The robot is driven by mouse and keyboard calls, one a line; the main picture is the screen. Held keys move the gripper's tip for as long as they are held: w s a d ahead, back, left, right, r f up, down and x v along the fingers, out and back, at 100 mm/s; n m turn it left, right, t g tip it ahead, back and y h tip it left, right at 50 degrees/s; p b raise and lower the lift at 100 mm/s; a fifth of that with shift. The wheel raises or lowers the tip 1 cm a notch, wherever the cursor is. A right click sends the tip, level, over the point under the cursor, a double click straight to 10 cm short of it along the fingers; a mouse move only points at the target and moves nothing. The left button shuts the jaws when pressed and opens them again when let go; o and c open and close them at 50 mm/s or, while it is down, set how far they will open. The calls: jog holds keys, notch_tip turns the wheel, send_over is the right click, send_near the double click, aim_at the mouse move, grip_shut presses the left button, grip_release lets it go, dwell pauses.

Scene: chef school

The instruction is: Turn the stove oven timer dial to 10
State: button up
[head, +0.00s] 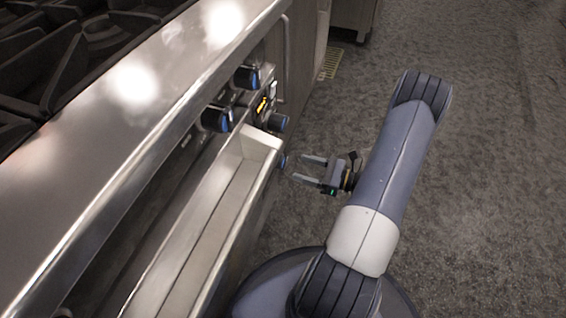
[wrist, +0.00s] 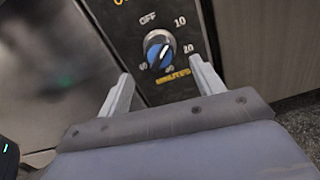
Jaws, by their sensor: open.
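Burner grates (head: 60,50) lie on top. Grey floor (head: 480,170) on the right is clear.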

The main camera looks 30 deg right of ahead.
aim_at(285, 163)
jog(key=b+x, duration=0.1)
jog(key=x, duration=0.6)
jog(key=c, duration=1)
jog(key=shift+o, duration=0.2)
jog(key=shift+r+m+p, duration=0.1)
jog(key=shift+m+p, duration=0.25)
jog(key=shift+m, duration=0.55)
jog(key=o, duration=1)
jog(key=shift+c, duration=0.2)
